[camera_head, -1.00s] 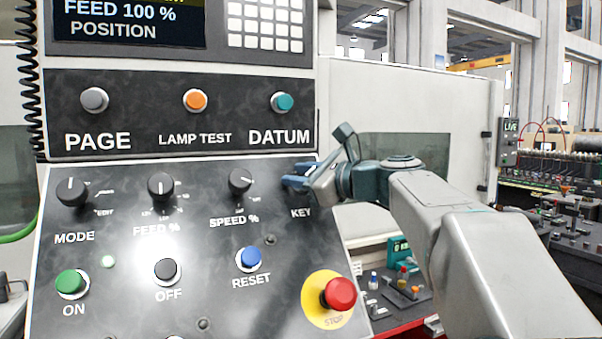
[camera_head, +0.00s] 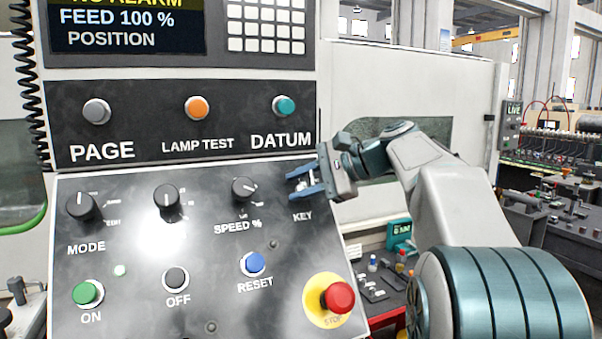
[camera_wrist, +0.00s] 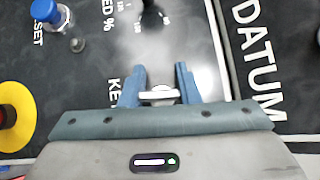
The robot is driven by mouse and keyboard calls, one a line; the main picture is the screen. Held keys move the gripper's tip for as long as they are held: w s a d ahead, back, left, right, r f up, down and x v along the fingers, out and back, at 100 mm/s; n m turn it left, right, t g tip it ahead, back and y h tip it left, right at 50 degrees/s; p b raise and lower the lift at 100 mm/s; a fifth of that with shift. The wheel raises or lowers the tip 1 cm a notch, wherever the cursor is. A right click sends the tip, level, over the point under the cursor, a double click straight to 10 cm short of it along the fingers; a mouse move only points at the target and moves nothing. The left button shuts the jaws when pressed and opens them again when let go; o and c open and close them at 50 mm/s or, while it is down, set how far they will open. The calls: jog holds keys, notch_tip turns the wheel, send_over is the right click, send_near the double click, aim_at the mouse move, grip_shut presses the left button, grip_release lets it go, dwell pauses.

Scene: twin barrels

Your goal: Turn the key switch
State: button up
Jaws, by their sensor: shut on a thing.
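The key switch (camera_head: 305,183) is a small silver piece on the sloped dark panel, above the KEY label. My gripper (camera_head: 291,184) is at it, with one blue finger above the key and one below. In the wrist view, the silver key (camera_wrist: 159,96) lies as a bar across the gap between the two blue fingers of my gripper (camera_wrist: 160,70). The jaws are shut on the key, one finger on each side. The fingers partly hide the switch in the head view, so its exact angle is hard to tell there.
The SPEED % knob (camera_head: 244,189) is left of the key. The DATUM button (camera_head: 286,106) is above it. The red STOP button (camera_head: 338,297) on its yellow disc is below right. The RESET button (camera_head: 254,263) is below left.

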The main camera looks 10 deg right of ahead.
jog(key=shift+f+n+g+p, duration=0.1)
jog(key=shift+n+g+p, duration=0.25)
jog(key=shift+n, duration=0.15)
jog(key=o, duration=1)
jog(key=shift+s+d, duration=0.1)
jog(key=v, duration=1.3)
jog(key=shift+s+d+r+b, duration=0.1)
jog(key=shift+s+r+b, duration=0.2)
jog(key=shift+r+b, duration=0.05)
